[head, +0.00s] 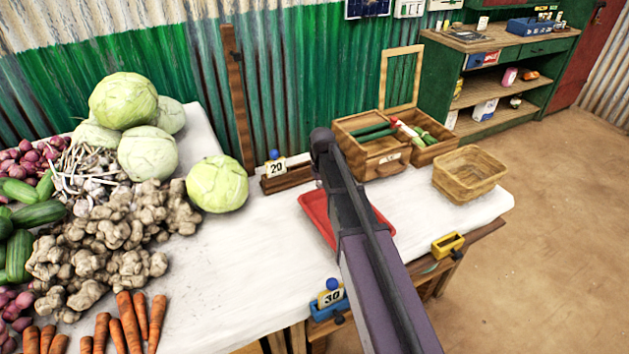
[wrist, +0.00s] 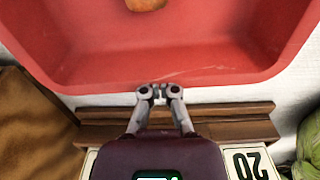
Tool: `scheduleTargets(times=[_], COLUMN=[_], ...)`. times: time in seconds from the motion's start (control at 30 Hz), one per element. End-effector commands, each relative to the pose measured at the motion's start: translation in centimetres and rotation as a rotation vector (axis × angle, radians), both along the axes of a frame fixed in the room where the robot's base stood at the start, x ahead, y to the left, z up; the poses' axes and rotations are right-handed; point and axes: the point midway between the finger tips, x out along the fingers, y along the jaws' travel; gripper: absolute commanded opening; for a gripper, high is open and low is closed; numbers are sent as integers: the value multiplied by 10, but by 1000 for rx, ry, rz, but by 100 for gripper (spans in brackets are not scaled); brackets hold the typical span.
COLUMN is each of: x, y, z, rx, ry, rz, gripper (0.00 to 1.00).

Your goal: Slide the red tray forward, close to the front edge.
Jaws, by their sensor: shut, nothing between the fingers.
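The red tray (head: 314,211) lies on the white-covered table, partly hidden by my arm in the head view. In the wrist view the tray (wrist: 100,68) fills the upper part, with part of a round brownish thing (wrist: 146,4) inside it at the top edge. My gripper (wrist: 160,92) is shut and empty, its fingertips together at the tray's back wall, on the side of the wooden stand. I cannot tell whether they touch the wall. My gripper is hidden behind my arm in the head view.
The wooden stand (head: 289,178) with a "20" card (head: 276,168) is behind the tray. An open wooden box (head: 372,158) and a basket (head: 470,174) stand to the right. A cabbage (head: 217,184) lies left. A "30" card (head: 331,297) and yellow holder (head: 447,245) sit at the front edge.

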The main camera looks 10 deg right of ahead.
Motion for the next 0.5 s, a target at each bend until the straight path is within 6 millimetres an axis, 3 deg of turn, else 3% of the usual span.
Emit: scheduleTargets(times=[0.03,0.13,0.5], x=[-13,-22,-24], y=[-3,-7,-8], z=[0,0,0], rx=[0,0,0], ry=[0,0,0], rz=[-1,0,1], gripper=[0,0,0])
